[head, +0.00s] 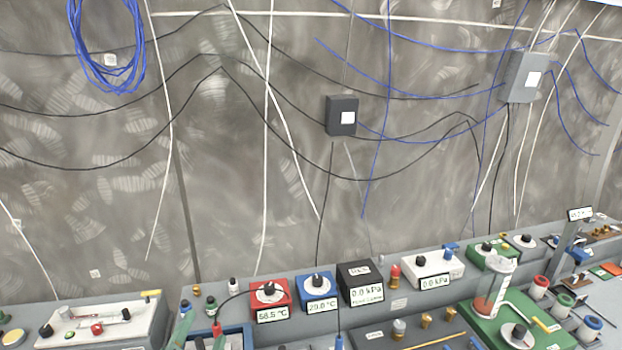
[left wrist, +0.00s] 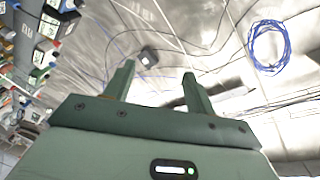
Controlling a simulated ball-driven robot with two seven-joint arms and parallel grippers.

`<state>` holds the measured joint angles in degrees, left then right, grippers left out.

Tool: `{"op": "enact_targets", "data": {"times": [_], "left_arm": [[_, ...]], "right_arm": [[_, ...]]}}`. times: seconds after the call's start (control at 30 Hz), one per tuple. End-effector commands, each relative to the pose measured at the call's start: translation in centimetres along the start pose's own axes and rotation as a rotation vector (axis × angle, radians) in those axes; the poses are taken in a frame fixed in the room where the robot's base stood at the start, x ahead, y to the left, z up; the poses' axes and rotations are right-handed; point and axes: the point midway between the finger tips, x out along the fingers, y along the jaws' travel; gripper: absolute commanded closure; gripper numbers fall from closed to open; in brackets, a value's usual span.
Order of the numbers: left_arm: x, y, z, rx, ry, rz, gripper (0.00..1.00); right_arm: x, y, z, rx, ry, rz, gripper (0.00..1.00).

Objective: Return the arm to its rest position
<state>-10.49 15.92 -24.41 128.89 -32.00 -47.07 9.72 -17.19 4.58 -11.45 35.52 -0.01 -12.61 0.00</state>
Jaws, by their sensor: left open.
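My left gripper (left wrist: 159,80) shows in the left wrist view with its two green fingers spread apart. Only the wall and a dark box show between them, so it is open and empty. In the head view the tips of green fingers of my left gripper (head: 201,330) show at the lower left edge, near a blue tray. The rest of the left arm is out of the head view. The right arm and its gripper show in neither view.
A bench with instruments runs along the steel wall: a white panel (head: 100,322), a red meter (head: 270,298), a blue meter (head: 317,293), a black meter (head: 360,285) and a green stand with a glass cylinder (head: 495,290). Cables hang on the wall, with a blue coil (head: 76,50).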

Motion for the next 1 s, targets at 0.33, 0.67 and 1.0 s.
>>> {"op": "enact_targets", "data": {"times": [0.33,0.67,1.0], "left_arm": [[-12.1,2.3,15.6,0.007,-0.712,0.304,0.45],[-13.6,14.2,24.1,-0.026,-0.836,0.514,0.45],[-17.7,36.4,37.9,-0.203,-0.924,0.731,0.45]], "right_arm": [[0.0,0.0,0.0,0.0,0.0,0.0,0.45],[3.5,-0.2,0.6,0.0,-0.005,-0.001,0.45],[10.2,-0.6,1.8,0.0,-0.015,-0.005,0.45]]}}
